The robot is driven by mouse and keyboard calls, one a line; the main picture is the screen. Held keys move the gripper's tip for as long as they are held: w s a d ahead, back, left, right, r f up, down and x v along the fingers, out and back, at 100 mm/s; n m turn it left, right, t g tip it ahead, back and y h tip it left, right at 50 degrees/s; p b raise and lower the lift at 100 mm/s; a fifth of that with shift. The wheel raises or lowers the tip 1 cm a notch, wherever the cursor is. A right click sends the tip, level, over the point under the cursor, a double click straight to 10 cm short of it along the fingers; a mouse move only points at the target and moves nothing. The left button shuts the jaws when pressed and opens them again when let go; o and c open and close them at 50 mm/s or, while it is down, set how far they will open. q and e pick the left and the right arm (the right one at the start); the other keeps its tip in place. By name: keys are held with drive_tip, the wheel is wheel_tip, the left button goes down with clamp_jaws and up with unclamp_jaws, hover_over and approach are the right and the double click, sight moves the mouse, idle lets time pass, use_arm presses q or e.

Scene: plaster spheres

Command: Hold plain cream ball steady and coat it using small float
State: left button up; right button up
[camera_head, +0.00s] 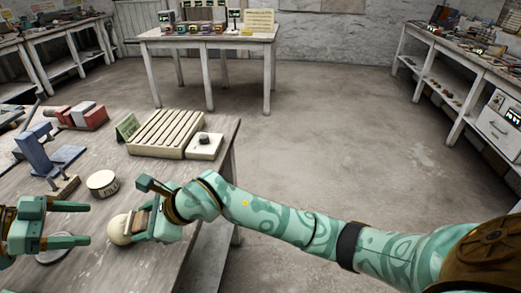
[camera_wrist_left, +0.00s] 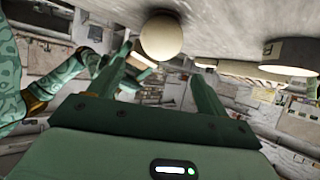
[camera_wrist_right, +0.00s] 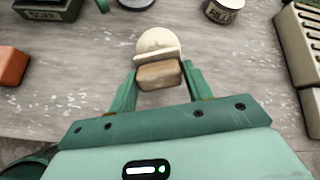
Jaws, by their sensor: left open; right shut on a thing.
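The plain cream ball (camera_head: 119,230) sits on the workbench near its front; it also shows in the left wrist view (camera_wrist_left: 161,36) and right wrist view (camera_wrist_right: 153,39). My left gripper (camera_head: 89,224) is open and empty, its fingers pointing at the ball from the left with a small gap. My right gripper (camera_head: 147,220) is shut on the wooden handle of the small float (camera_wrist_right: 160,75). The float's pale plate (camera_wrist_right: 157,55) faces the ball and overlaps its near side; I cannot tell if they touch.
A round labelled tin (camera_head: 103,184) stands behind the ball. The bench's right edge is close to my right arm.

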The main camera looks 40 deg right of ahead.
sight(114, 228)
use_arm(q)
drive_tip(key=shift+d+f+m+y, duration=0.3)
drive_tip(key=shift+d+f+y, duration=0.55)
drive_tip(key=shift+y, duration=0.15)
drive_tip(key=shift+x, duration=2.95)
drive_tip(key=shift+s, duration=0.1)
drive_tip(key=shift+a, duration=0.1)
drive_tip(key=c, duration=0.8)
drive_tip(key=shift+o, duration=0.2)
